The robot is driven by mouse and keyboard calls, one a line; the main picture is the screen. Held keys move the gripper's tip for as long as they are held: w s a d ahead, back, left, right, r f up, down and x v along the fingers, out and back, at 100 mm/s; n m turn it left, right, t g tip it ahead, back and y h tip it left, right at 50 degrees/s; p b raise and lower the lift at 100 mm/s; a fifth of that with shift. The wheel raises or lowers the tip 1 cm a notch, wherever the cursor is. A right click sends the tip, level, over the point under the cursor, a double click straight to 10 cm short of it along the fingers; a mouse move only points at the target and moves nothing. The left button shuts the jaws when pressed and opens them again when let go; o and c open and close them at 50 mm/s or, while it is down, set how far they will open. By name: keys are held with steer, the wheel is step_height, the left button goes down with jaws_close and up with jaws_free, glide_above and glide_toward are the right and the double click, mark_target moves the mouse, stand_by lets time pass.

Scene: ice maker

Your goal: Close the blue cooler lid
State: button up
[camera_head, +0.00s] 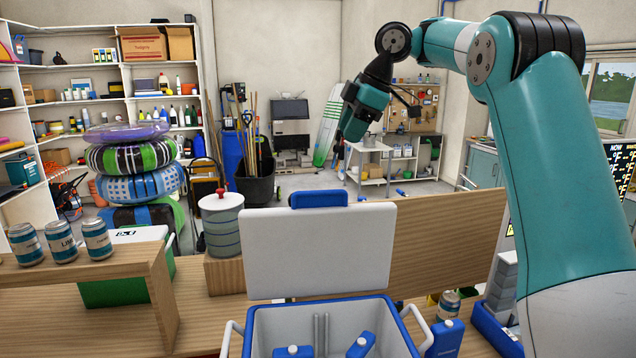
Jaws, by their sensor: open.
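The blue cooler (262,328) stands at the bottom centre, its top open, with a pale body and blue rim. Its lid (320,250) is raised nearly upright behind the opening, a white panel with a blue latch tab (319,199) on its upper edge. Blue bottles or packs with white caps (360,346) show inside. My gripper (341,160) is open and empty. It hangs above and beyond the lid's upper edge, slightly right of the tab, apart from the lid. Its fingers look small and partly dark. The cooler's lower part is cut off by the frame.
Several cans (61,241) stand on a wooden ledge at left. A green cooler with a white lid (128,278) and a grey striped drink jug (222,224) are left of the lid. A wooden panel (440,240) stands at right. A can (448,305) and blue bottle (444,338) stand right of the cooler.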

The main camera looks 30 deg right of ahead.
mark_target(319, 191)
steer(key=b+x, duration=0.9)
steer(key=x, duration=0.8)
steer(key=shift+f, duration=0.25)
jaws_close()
